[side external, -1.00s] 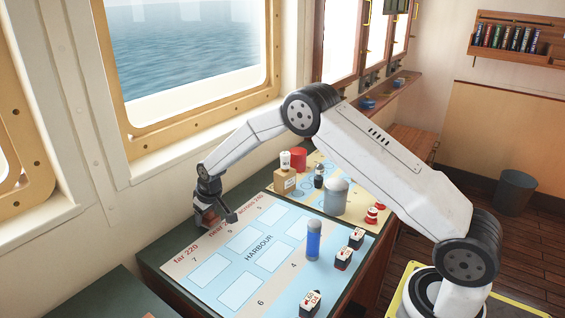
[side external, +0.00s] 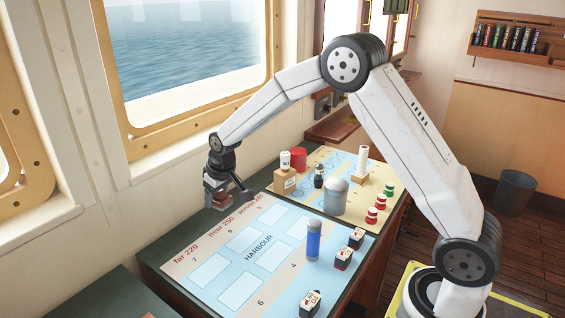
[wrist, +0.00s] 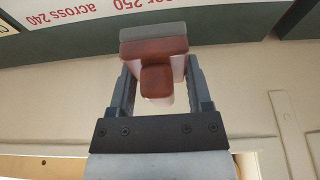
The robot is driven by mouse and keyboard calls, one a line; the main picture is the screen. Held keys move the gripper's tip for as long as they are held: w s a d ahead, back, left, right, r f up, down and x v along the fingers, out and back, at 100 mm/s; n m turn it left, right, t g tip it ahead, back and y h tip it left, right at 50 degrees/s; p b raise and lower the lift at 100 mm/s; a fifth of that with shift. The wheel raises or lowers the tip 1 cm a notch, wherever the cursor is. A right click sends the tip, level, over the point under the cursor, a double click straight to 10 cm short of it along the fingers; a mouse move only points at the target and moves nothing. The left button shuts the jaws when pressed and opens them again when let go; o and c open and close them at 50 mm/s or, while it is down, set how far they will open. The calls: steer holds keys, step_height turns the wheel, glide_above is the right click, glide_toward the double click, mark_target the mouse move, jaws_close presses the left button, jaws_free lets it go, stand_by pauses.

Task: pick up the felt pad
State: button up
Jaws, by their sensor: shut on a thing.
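The felt pad (wrist: 153,46) is a reddish-brown block with a square knob and a grey layer along its far side in the wrist view. My gripper (wrist: 158,70) is shut on it, with one dark finger on each side. In the side view, the pad (side external: 216,188) hangs under my wrist at the left far corner of the harbour chart (side external: 231,233). It appears raised clear of the chart, and part of it is hidden by my gripper.
A blue bottle (side external: 313,241) and several small black-and-white blocks stand on the chart's right side. Beyond it, a second board holds a grey domed cylinder (side external: 335,198), a red cylinder (side external: 298,158) and red and green pieces. The window wall is close behind my gripper.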

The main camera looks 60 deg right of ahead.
steer(key=s+r, duration=0.3)
steer(key=s, duration=0.5)
steer(key=shift+r, duration=0.25)
stand_by(0.4)
